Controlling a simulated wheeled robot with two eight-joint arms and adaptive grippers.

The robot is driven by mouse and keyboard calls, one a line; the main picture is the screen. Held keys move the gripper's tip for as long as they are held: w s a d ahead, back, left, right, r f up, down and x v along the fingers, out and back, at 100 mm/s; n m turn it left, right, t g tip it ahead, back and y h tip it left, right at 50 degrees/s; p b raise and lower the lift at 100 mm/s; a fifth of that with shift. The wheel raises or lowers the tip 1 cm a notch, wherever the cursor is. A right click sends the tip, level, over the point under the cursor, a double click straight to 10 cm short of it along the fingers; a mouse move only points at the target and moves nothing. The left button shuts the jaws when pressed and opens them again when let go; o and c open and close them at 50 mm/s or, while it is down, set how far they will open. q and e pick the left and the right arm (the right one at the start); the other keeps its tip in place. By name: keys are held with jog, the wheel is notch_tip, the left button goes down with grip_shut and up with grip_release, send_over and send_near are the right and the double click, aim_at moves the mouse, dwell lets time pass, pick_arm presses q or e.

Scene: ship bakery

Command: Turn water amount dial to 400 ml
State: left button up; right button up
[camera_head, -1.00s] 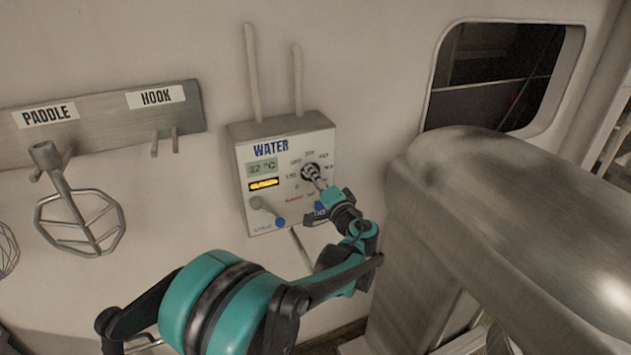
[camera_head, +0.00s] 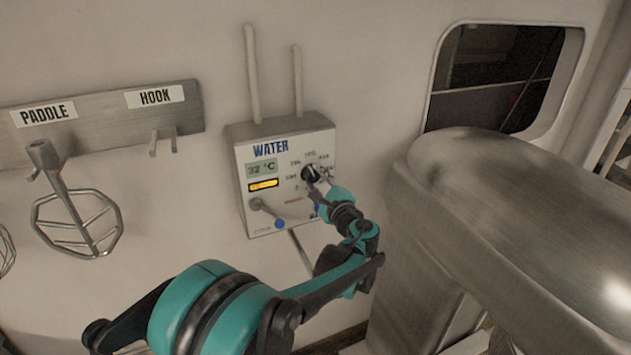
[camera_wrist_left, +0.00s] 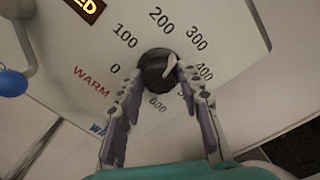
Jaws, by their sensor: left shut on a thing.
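The water panel (camera_head: 285,216) is a pale box on the wall with a small display reading 32 °C. The arm hides the panel's lower right. My right gripper is not in view.
A lever (camera_head: 262,206) and a blue knob (camera_head: 280,223) are on the panel's lower left. A large metal machine (camera_head: 520,210) stands close on the right. A wire beater (camera_head: 75,215) hangs from a rack on the left. Bare wall lies between.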

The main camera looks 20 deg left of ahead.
pick_arm(q)
jog(key=m, duration=1.1)
jog(key=shift+b, duration=0.4)
jog(key=shift+m, duration=0.5)
jog(key=shift+f, duration=0.1)
jog(key=o, duration=1.2)
jog(key=v, duration=1.2)
